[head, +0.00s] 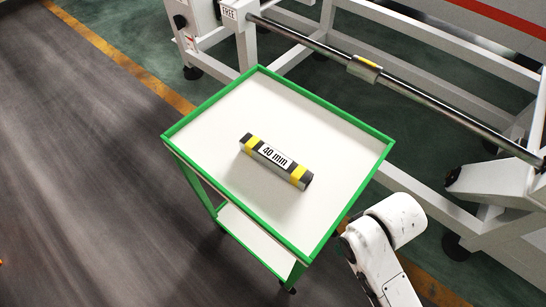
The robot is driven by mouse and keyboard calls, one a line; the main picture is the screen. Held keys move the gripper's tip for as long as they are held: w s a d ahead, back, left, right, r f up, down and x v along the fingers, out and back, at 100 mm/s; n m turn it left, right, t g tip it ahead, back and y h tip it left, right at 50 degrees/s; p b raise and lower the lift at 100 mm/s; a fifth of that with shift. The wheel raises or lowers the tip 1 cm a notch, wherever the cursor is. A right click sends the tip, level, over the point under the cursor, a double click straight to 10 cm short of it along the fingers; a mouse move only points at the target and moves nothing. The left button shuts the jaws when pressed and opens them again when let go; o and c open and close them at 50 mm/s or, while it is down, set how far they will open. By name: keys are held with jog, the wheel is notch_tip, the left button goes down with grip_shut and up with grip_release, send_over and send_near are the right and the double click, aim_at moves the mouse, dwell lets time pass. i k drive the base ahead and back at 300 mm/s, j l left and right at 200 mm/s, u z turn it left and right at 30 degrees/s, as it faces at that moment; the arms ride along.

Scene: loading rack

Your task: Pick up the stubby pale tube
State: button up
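A short, stubby tube (276,162) lies on its side on the white top of a green-rimmed cart (345,158). It is pale grey with yellow bands, dark ends and a white label reading "40 mm". It lies slantwise, from upper left to lower right, near the middle of the top, with nothing touching it but the cart. Part of my arm shows at the lower right, beside the cart's right corner and apart from the tube. My gripper is not in view.
A white machine frame (495,185) with a long metal bar (411,88) stands behind and right of the cart. The cart has a raised green rim and a lower shelf (250,238). Open grey floor (80,180) lies to the left, beyond a yellow line (125,62).

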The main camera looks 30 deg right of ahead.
aim_at(300, 176)
jog(key=k+j, duration=0.1)
jog(key=k, duration=0.4)
jog(key=k+j, duration=0.1)
jog(key=j, duration=0.35)
jog(key=k+j, duration=0.1)
jog(key=j, duration=0.35)
jog(key=k+j, duration=0.1)
jog(key=j, duration=0.35)
